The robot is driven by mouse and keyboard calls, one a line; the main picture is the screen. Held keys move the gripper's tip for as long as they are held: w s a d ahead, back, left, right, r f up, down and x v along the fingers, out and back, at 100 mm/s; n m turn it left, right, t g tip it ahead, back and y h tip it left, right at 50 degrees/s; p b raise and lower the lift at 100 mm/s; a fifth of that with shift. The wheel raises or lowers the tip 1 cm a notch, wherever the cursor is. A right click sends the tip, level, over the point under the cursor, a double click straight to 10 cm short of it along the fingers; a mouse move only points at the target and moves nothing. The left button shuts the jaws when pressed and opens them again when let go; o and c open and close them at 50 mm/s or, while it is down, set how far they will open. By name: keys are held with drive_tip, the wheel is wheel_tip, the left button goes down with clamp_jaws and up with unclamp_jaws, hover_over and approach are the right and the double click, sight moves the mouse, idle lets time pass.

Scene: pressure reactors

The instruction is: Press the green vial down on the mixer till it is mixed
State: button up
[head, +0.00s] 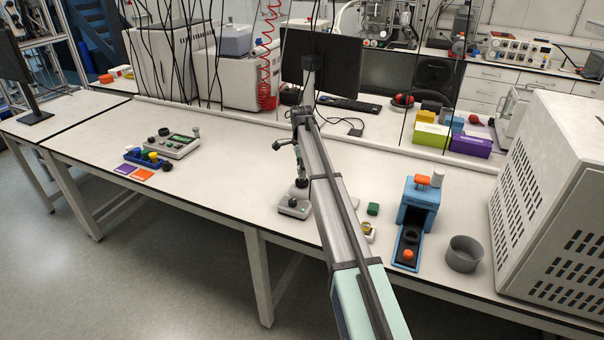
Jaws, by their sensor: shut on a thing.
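The mixer (294,207), a small grey device, stands on the bench left of my arm, which partly covers it. My gripper (300,172) points down directly above it, small and partly hidden by my arm. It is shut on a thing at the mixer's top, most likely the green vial. The vial is too small and covered to make out clearly, and I cannot tell how far down it is pressed.
A blue rack (146,161) with coloured vials and a control box (172,143) stand left. The bench between rack and mixer is clear.

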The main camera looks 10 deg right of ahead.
drive_tip(key=shift+f, duration=0.7)
idle(1.5)
drive_tip(key=shift+r, duration=0.1)
idle(0.9)
drive_tip(key=shift+r+p, duration=1.3)
drive_tip(key=shift+r, duration=2.15)
drive_tip(key=shift+f, duration=0.15)
